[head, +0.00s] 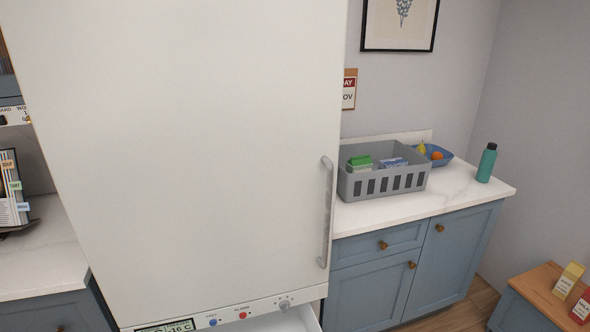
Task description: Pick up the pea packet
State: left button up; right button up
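A grey slotted basket (384,185) stands on the white counter to the right of a tall white fridge or freezer door (180,150). In it are a green and white packet (360,162) and a blue and white packet (393,164). Only their tops show above the basket's rim. I cannot read their labels, so I cannot tell whether either is the pea packet. Neither of my grippers is in view.
The tall door is shut, with its handle (327,212) at the right edge. Below its control panel (215,317), a white drawer (290,322) seems pulled out. A blue fruit bowl (440,160) and teal bottle (486,163) share the counter (450,198). Two packets stand on a low cabinet (540,285).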

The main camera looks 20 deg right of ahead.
aim_at(359, 163)
jog(key=i+l+u, duration=0.15)
jog(key=l+u, duration=0.3)
jog(key=l, duration=0.2)
jog(key=l+u, duration=0.45)
jog(key=l, duration=0.2)
jog(key=l+u, duration=0.45)
jog(key=l, duration=0.2)
